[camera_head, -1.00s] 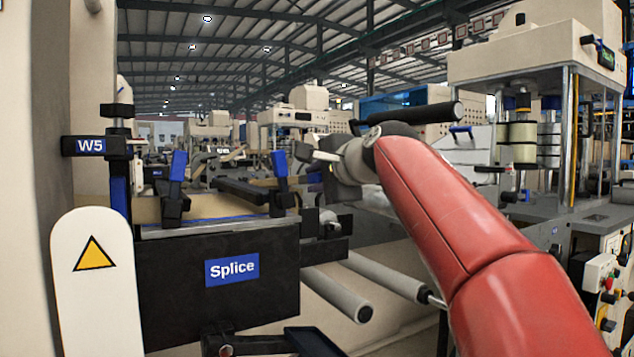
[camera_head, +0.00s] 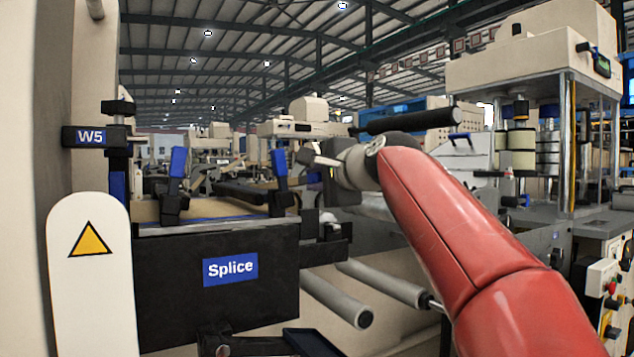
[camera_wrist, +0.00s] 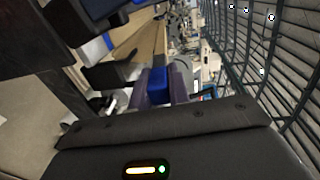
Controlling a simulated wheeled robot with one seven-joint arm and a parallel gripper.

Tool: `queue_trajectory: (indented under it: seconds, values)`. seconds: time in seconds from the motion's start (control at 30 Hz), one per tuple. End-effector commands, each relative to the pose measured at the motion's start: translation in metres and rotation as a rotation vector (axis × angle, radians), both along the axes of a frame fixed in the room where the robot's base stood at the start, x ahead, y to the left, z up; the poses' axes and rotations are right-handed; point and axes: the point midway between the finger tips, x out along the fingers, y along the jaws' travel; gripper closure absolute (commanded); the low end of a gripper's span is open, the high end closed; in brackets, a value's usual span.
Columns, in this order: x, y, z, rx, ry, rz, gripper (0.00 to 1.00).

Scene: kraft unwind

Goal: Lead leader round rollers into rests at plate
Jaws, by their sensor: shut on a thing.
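My gripper (camera_head: 318,176) is at the end of my red arm, to the right of the blue-handled clamps above the splice plate. In the wrist view its purple-grey fingers (camera_wrist: 164,86) are closed on a blue block (camera_wrist: 158,86); I cannot tell what it belongs to. The dark splice plate (camera_head: 170,290) has a blue "Splice" label, and brown kraft (camera_head: 205,208) lies behind its top edge. Two grey rollers, a left one (camera_head: 337,300) and a right one (camera_head: 385,284), show below right. I cannot make out the leader or the rests clearly.
Two upright blue clamp handles, left (camera_head: 178,163) and right (camera_head: 279,165), stand over the plate. A white warning panel (camera_head: 90,280) and a W5 bracket (camera_head: 92,137) are at left. A black roller (camera_head: 415,120) lies above my wrist. A tall machine (camera_head: 530,60) stands at right.

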Motion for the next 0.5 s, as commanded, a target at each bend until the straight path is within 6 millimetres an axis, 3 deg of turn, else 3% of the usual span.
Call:
queue_trajectory:
  seconds: [0.2, 0.5]
  values:
    - [0.003, -0.003, 0.0, -0.005, 0.007, -0.001, 1.0]
    - [0.02, -0.028, 0.017, -0.003, 0.003, -0.006, 1.0]
